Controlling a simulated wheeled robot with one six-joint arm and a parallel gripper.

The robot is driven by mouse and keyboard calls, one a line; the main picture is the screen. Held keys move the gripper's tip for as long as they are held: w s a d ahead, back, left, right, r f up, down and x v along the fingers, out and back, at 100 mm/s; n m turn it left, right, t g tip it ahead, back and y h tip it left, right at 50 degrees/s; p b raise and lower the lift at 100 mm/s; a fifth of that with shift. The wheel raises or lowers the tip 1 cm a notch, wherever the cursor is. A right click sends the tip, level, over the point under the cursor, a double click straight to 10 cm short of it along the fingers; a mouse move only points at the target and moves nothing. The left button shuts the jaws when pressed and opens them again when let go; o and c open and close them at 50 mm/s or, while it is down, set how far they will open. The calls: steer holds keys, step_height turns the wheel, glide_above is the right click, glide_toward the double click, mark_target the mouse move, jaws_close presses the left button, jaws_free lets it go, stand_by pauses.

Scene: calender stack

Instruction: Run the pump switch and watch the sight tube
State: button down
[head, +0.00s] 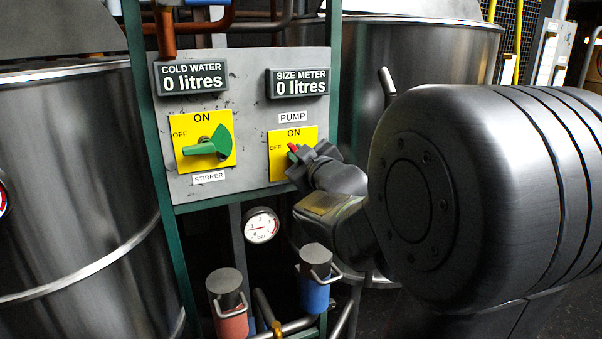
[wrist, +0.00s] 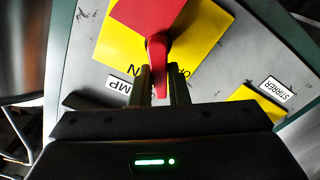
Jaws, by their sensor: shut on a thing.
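The pump switch is a red handle (wrist: 157,50) on a yellow plate (head: 279,163) marked ON and OFF, on the right of the grey panel. The handle shows only as a small red bit in the head view (head: 293,147), mostly hidden by my gripper (head: 297,157). In the wrist view, which looks upside down, my gripper's two fingers (wrist: 160,88) are shut on the handle's tip. The tip lies between the ON and OFF lettering. The size meter (head: 298,83) above reads 0 litres. I cannot pick out a sight tube.
The stirrer switch (head: 205,147), green, points left towards OFF. The cold water display (head: 191,78) reads 0 litres. A round gauge (head: 262,225) and red and blue capped cylinders (head: 230,320) (head: 314,292) sit below. Steel tanks (head: 70,180) (head: 425,55) flank the green frame.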

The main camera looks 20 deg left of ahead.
steer(key=n+b, duration=0.3)
steer(key=f+n+b, duration=0.1)
steer(key=n+b, duration=0.3)
steer(key=f+n+b, duration=0.1)
steer(key=n+b, duration=0.3)
steer(key=shift+s+a+f, duration=0.15)
steer(key=shift+s+a, duration=0.2)
steer(key=shift+s, duration=0.05)
steer(key=c, duration=1.4)
jaws_free()
steer(key=p+v, duration=0.4)
steer(key=v, duration=1)
